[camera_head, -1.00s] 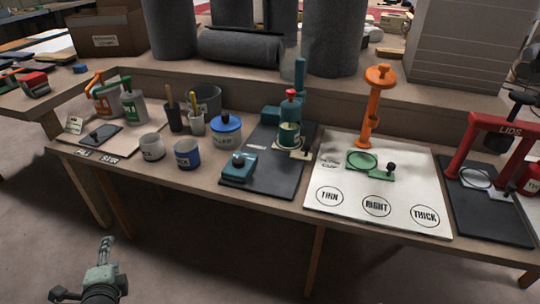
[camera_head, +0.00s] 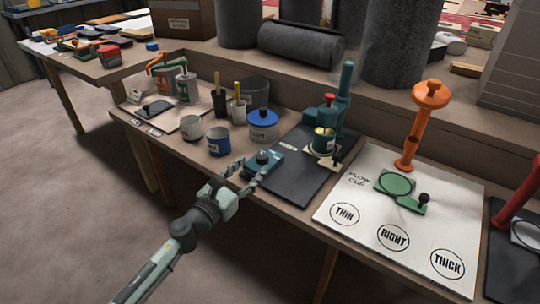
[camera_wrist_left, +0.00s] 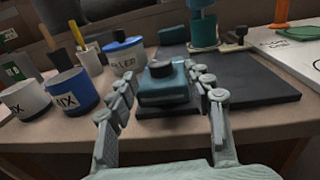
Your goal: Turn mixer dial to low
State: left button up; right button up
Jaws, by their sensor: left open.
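The mixer (camera_head: 341,112) is a teal stand with a red-topped head over a cup, at the back of a dark mat. Its teal control box (camera_head: 266,164) sits at the mat's front left and carries a dark round dial (camera_head: 262,156). In the left wrist view the box (camera_wrist_left: 163,93) and dial (camera_wrist_left: 160,69) lie straight ahead between my fingers. My left gripper (camera_head: 250,174) is open, its fingertips just in front of the box, not closed on the dial. The dial's setting marks are too small to read. My right gripper does not show.
A blue-lidded jar (camera_head: 263,125), a blue cup (camera_head: 218,139) and a white cup (camera_head: 191,129) stand left of the box. A white board (camera_head: 350,200) with an orange flow-cup stand (camera_head: 413,130) lies to the right. The dark mat (camera_head: 298,182) is bare right of the box.

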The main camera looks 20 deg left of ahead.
aim_at(260, 157)
pick_arm(q)
jog(key=x, duration=0.5)
jog(key=shift+w+r, duration=0.1)
jog(key=shift+w, duration=0.1)
jog(key=shift+w+d, duration=0.15)
jog(key=shift+w, duration=0.4)
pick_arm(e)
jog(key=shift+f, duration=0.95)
pick_arm(q)
grip_shut()
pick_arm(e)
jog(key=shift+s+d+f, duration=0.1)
